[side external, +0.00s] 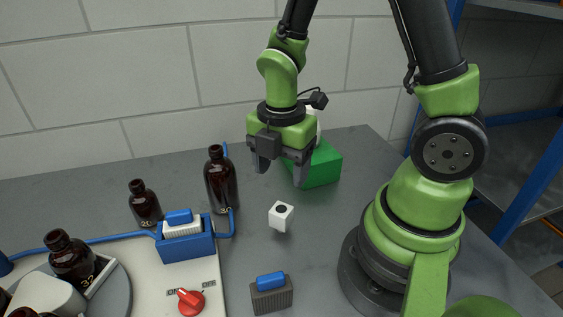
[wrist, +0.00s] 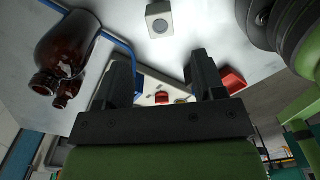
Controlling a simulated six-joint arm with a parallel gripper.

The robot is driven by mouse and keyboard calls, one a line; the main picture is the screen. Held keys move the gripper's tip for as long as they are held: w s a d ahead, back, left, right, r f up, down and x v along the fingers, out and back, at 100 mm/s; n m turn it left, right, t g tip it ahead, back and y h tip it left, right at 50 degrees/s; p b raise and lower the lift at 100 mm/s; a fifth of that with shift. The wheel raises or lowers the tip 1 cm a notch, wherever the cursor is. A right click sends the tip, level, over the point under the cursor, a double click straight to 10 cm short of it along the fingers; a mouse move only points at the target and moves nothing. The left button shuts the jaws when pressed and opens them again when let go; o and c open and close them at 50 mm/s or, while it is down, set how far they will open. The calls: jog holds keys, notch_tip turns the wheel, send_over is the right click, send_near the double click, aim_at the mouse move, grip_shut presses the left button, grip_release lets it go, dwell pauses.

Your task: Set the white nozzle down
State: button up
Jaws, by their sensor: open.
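A small white block with a dark round opening on top, which looks like the white nozzle (side external: 282,216), stands on the grey table. It also shows at the top of the wrist view (wrist: 158,18). My gripper (side external: 280,172) is open, its two fingers apart and pointing down, with nothing between them. It hangs above and behind the nozzle in the side view, clear of it. In the wrist view, both dark fingers (wrist: 162,78) show apart, and the nozzle lies beyond them.
A green block (side external: 322,167) stands behind my gripper, with a partly hidden white thing (side external: 319,127) above it. Amber bottles (side external: 221,180) stand left. A blue holder (side external: 186,247), a red knob (side external: 191,302) and a grey, blue-topped block (side external: 271,295) are nearer. Table around the nozzle is clear.

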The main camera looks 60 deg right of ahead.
jog(key=s+a+r+m+t+y, duration=0.1)
jog(key=s+r+m+t, duration=0.2)
jog(key=r+m, duration=0.6)
jog(key=s+a+r+m+t+y, duration=0.1)
jog(key=s+r+m+t, duration=0.3)
jog(key=r+m, duration=0.5)
jog(key=m, duration=0.4)
jog(key=shift+a, duration=0.4)
